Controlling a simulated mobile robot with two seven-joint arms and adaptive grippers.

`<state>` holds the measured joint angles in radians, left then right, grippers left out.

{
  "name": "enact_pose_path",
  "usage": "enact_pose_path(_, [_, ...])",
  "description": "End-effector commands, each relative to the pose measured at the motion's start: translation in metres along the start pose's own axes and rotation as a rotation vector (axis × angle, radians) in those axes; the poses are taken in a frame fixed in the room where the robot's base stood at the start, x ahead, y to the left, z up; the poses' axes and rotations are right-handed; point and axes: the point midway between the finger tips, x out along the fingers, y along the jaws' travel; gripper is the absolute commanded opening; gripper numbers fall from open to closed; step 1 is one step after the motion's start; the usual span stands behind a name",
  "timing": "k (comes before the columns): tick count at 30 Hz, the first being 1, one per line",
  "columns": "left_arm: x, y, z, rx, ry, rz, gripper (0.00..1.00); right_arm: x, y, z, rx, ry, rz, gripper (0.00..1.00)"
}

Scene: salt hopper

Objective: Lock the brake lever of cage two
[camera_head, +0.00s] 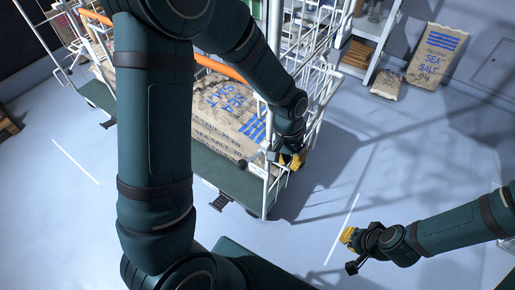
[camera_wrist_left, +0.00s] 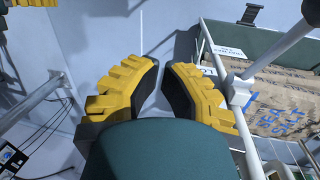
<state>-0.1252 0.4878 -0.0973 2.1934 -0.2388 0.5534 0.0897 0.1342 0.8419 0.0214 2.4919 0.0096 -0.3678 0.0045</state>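A wheeled cage (camera_head: 265,185) with white tube rails and a green deck carries stacked sea salt sacks (camera_head: 225,112). A black pedal-like piece (camera_head: 220,202) sticks out at the deck's near edge; I cannot tell for sure that it is the brake lever. My left gripper (camera_head: 295,160) is at the cage's right end, beside the white tubes. In the left wrist view its yellow fingers (camera_wrist_left: 162,68) are apart, with only floor showing between them. A white post (camera_wrist_left: 238,95) is right of the fingers. My right gripper (camera_head: 347,236) is over the floor, far from the cage; its fingers are too small to judge.
A white label plate (camera_wrist_left: 228,48) is fixed by the post. An orange bar (camera_head: 218,68) crosses behind the sacks. More salt sacks (camera_head: 435,58) stand by a shelf at the back right. My left arm hides part of the cage.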

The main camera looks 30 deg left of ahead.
Motion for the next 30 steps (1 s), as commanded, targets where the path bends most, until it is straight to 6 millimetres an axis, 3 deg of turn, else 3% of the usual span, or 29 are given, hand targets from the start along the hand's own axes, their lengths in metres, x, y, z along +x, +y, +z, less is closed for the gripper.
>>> enact_pose_path(1, [-0.028, -0.002, -0.004, 0.017, -0.007, -0.03, 0.0, -0.006, -0.002, -0.002, 0.002, 0.003, 0.0, 0.0])
enact_pose_path(6, [-0.103, -0.013, -0.001, 0.04, -0.071, -0.132, 0.0, -0.015, -0.005, -0.005, 0.003, 0.007, 0.0, 0.0])
enact_pose_path(12, [-0.17, -0.025, 0.01, 0.032, -0.124, -0.225, 0.0, -0.022, -0.007, -0.007, 0.004, 0.011, -0.001, 0.0])
enact_pose_path(15, [-0.191, -0.028, 0.015, 0.025, -0.143, -0.255, 0.0, -0.024, -0.008, -0.007, 0.005, 0.012, -0.001, 0.0])
enact_pose_path(21, [-0.21, -0.032, 0.021, 0.016, -0.16, -0.281, 0.0, -0.026, -0.008, -0.008, 0.005, 0.013, -0.001, 0.0])
enact_pose_path(30, [-0.209, -0.032, 0.022, 0.016, -0.162, -0.281, 0.0, -0.025, -0.008, -0.008, 0.005, 0.012, -0.001, 0.0])
